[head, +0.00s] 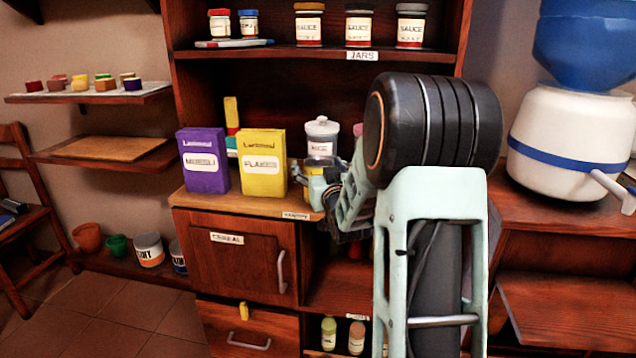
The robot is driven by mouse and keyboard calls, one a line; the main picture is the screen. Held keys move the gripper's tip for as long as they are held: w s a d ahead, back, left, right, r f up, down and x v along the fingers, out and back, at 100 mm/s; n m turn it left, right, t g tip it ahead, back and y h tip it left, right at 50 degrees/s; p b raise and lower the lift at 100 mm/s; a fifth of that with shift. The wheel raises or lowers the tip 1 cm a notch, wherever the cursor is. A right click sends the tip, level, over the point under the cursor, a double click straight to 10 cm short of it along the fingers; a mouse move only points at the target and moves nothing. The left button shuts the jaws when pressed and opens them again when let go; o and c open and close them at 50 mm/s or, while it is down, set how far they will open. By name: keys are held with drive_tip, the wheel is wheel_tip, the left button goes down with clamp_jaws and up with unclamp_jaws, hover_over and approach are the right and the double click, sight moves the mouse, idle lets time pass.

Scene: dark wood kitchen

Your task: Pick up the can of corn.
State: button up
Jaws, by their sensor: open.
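My gripper (316,182) is open at the front right of the counter, just right of the yellow flakes box. A small yellow object (313,187) shows at the fingers, partly covered by them. It may be the can of corn, but no label on it can be read. I cannot tell whether the fingers touch it. My arm hides the counter to the right of the gripper.
A purple muesli box (203,174) and the yellow flakes box (264,175) stand left of my gripper. A white-lidded canister (321,138) stands just behind it. Sauce jars (359,27) line the shelf above. A blue-and-white dispenser (570,125) stands at right.

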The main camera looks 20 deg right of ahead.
drive_tip(key=c, duration=1.7)
drive_tip(key=shift+r, duration=0.1)
drive_tip(key=shift+c, duration=0.2)
